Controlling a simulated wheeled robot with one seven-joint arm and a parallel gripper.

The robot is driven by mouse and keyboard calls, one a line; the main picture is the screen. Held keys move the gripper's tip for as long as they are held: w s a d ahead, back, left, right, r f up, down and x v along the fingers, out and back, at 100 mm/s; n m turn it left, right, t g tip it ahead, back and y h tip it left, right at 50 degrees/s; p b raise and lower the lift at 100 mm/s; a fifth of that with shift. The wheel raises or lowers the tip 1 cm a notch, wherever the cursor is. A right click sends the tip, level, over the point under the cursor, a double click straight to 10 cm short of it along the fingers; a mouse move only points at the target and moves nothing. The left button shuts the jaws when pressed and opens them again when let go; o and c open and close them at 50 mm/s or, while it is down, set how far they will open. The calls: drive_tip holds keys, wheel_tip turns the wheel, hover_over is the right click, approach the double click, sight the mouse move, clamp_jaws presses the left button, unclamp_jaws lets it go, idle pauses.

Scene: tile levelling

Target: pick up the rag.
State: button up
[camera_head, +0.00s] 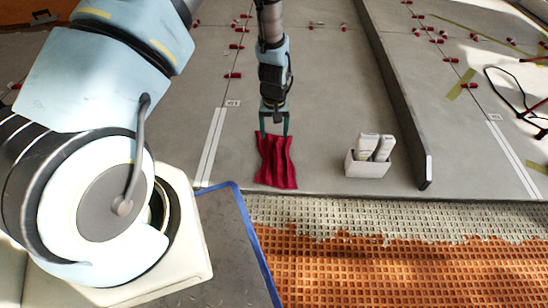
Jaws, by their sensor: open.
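The rag (275,163) is a dark red, folded or wrinkled cloth lying on the grey tiled floor near the centre of the head view. My gripper (275,133) points down over the far end of the rag. Its two teal fingers are spread apart, with the rag's upper edge showing at and between the fingertips. I cannot tell whether the fingertips touch the cloth.
A small white box with white tubes (369,158) stands right of the rag. A long dark bar (405,110) lies further right. Several red clips (233,75) dot the tile joints. Orange waffled matting (350,268) and grey mortar lie in front.

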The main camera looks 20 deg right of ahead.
sight(275, 148)
wheel_tip(275, 148, down, 4)
drive_tip(key=shift+f+b, duration=0.1)
drive_tip(key=shift+b, duration=0.65)
drive_tip(key=f+b, duration=0.2)
drive_tip(key=f, duration=0.1)
drive_tip(key=f+b, duration=0.1)
drive_tip(key=f, duration=0.1)
drive_tip(key=shift+w+d+f+b, duration=0.15)
drive_tip(key=shift+d+b, duration=0.15)
drive_tip(key=shift+b, duration=0.05)
clamp_jaws()
